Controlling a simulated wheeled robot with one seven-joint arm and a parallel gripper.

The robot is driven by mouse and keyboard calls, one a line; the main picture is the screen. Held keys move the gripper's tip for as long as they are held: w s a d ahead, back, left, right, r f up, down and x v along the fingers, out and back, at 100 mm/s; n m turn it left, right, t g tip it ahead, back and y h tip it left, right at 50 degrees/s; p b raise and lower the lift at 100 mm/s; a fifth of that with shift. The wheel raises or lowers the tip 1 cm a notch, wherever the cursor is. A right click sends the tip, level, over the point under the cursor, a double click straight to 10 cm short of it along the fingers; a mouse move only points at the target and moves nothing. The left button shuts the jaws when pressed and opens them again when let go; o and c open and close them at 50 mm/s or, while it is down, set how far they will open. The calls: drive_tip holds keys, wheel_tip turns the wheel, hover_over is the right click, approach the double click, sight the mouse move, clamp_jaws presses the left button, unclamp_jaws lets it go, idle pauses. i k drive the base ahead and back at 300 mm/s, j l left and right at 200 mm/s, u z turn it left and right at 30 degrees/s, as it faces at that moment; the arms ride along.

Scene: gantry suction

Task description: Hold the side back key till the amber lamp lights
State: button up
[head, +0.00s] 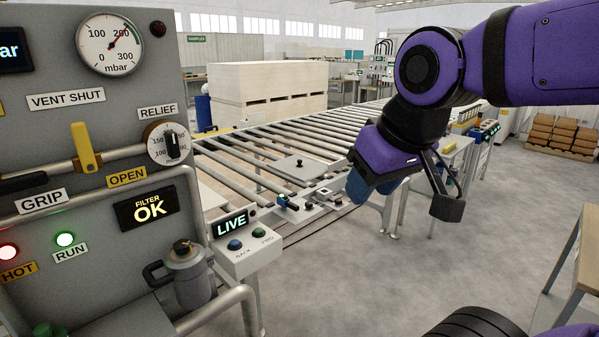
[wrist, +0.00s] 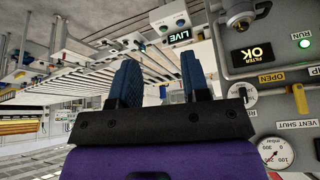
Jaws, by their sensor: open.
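A grey key box (head: 245,262) with a lit LIVE display stands beside the panel in the head view. On its sloped top are a blue key (head: 235,245) over the word BACK and a green key (head: 258,233) over FWD. The wrist view shows the box upside down, with the blue key (wrist: 163,28) uncovered. My gripper (head: 370,186) hangs to the right of the box, well apart from it. In the wrist view its blue fingers (wrist: 160,82) are spread with nothing between them. I see no lit amber lamp.
The grey panel (head: 105,190) at left carries a lit red lamp (head: 8,251), a lit green lamp (head: 65,239) and a dark lamp (head: 158,28). A grey pipe rail (head: 215,310) runs near the box. The roller conveyor (head: 260,150) lies behind. Floor at centre is clear.

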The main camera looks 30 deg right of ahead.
sight(233, 243)
drive_tip(key=i+l+u, duration=0.6)
drive_tip(key=i+l, duration=0.15)
drive_tip(key=i+l+u, duration=0.3)
drive_tip(key=l, duration=0.25)
